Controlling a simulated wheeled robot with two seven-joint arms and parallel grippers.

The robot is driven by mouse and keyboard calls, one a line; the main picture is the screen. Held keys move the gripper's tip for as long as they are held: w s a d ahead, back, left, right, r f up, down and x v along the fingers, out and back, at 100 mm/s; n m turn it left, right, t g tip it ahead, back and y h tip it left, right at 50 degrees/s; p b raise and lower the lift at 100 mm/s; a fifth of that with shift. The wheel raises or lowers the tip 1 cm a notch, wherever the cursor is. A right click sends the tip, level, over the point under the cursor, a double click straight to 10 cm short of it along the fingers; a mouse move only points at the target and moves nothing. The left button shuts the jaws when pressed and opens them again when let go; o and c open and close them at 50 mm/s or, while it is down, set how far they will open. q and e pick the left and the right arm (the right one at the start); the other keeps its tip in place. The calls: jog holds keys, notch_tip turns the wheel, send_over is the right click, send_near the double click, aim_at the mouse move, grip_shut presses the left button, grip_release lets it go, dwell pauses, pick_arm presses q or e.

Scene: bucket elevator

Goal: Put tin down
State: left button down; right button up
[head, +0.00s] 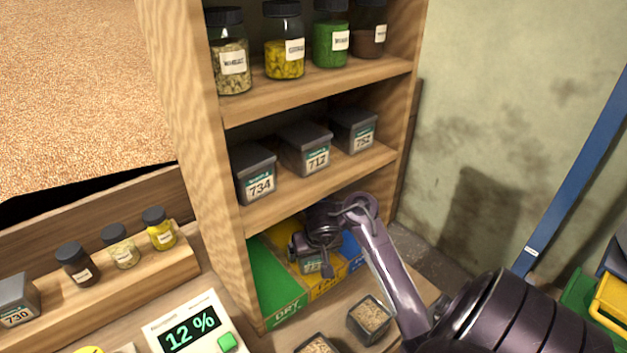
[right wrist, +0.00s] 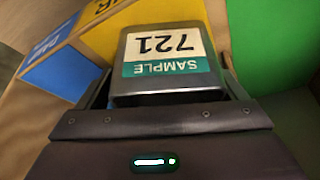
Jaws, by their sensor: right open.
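The grey tin (right wrist: 165,45) has a SAMPLE 721 label, upside down in the right wrist view. In the head view the tin (head: 311,263) is low in the shelf unit, at the yellow section (head: 328,287) of the bottom level, partly covered by my gripper. My right gripper (head: 316,243) is open, with its fingers on either side of the tin. I cannot tell whether the fingers touch it or whether its base rests fully on the surface. The green DRY section (head: 272,285) is on the left and a blue section (head: 351,250) on the right. My left gripper is out of view.
Jars (head: 284,42) fill the top shelf. Open grain containers (head: 370,319) and a meter reading 12 % (head: 192,327) are in front. Wooden side walls (head: 240,230) bound the bay.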

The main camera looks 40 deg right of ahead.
jog(key=shift+r+p, duration=0.35)
jog(key=shift+s+a+r+p, duration=0.1)
jog(key=shift+r+p, duration=0.4)
jog(key=shift+r, duration=0.05)
jog(key=s+a, duration=0.6)
jog(key=s, duration=0.4)
jog(key=shift+s+f+p, duration=0.2)
jog(key=shift+s+p, duration=0.1)
jog(key=shift+p, duration=0.05)
jog(key=shift+d, duration=0.1)
